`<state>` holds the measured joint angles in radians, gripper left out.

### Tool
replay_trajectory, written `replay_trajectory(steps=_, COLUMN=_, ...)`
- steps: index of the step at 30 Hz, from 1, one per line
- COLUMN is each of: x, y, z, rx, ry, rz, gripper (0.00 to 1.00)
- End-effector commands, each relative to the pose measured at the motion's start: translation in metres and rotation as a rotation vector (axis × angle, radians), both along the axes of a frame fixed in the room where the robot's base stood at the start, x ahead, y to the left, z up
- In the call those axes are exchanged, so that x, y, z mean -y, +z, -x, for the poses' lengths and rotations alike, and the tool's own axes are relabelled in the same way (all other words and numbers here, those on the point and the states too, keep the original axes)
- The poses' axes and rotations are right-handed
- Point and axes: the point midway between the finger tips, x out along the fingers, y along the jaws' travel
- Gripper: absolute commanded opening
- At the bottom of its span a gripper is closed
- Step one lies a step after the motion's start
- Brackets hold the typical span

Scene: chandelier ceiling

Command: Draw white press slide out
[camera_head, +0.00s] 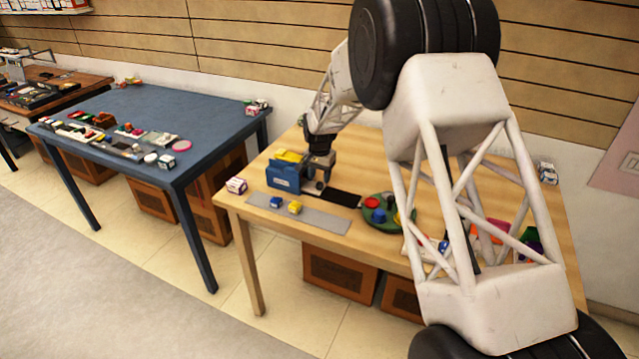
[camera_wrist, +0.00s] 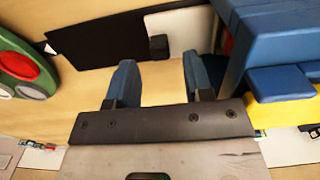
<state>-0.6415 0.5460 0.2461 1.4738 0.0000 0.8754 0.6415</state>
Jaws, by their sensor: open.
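The blue press (camera_head: 284,178) stands on the left part of the wooden table; its blue body also fills the right of the wrist view (camera_wrist: 285,40). The white press slide (camera_wrist: 188,30) shows at the wrist view's top as a flat white piece with a dark knob (camera_wrist: 158,46) on its left end. In the head view, the slide (camera_head: 312,187) is small beside the press. My gripper (camera_head: 322,174) is over this area. In the wrist view, my gripper's blue fingers (camera_wrist: 160,82) are apart with nothing between them. The knob lies just beyond the gap.
A black plate (camera_head: 341,197) lies right of the slide. A green round tray (camera_head: 378,222) with coloured pieces is farther right. A grey strip (camera_head: 330,219) with blue and yellow blocks runs along the front. A yellow part (camera_wrist: 278,114) borders the press.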

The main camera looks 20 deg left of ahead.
Motion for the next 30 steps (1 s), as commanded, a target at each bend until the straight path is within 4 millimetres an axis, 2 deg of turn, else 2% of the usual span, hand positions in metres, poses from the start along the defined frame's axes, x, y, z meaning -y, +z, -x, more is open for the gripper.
replay_trajectory(steps=3, x=0.000, y=-0.015, z=0.000, rx=-0.001, ry=0.000, rz=0.001, gripper=0.47)
replay_trajectory(steps=9, x=0.000, y=-0.030, z=0.000, rx=0.000, ry=0.000, rz=0.000, gripper=0.47)
replay_trajectory(steps=21, x=0.000, y=-0.033, z=0.000, rx=0.000, ry=0.000, rz=0.000, gripper=0.45)
replay_trajectory(steps=30, x=0.000, y=-0.033, z=0.000, rx=0.000, ry=0.000, rz=0.000, gripper=0.00)
